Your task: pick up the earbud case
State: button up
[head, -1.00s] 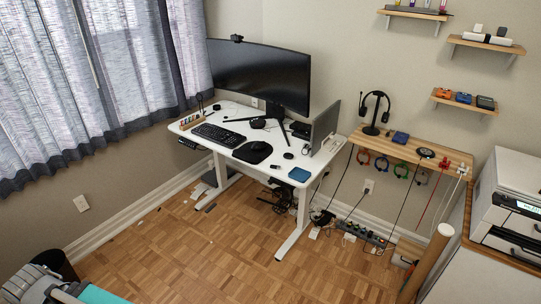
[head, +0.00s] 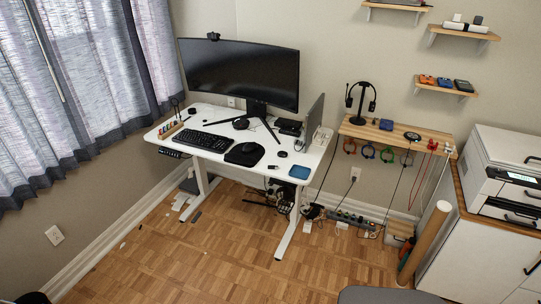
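I cannot pick out the earbud case for certain at this size. On the white standing desk (head: 212,112) lie a small round dark item (head: 282,154) and a smaller dark item (head: 272,167). Both are right of the black mouse pad (head: 244,154). Either could be the case, but neither is clear enough to name. A flat blue square (head: 300,172) lies near the desk's front right corner. My gripper is not in view.
A large monitor (head: 240,72), keyboard (head: 202,141) and laptop (head: 313,120) stand on the desk. A wooden shelf (head: 437,140) with headphones (head: 361,98) is to the right. A cardboard tube (head: 424,242) leans near the printer (head: 507,175). Parquet floor (head: 215,245) is open in front.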

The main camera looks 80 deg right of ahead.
aim_at(282, 154)
jog(key=i, duration=1.95)
jog(key=z, duration=3)
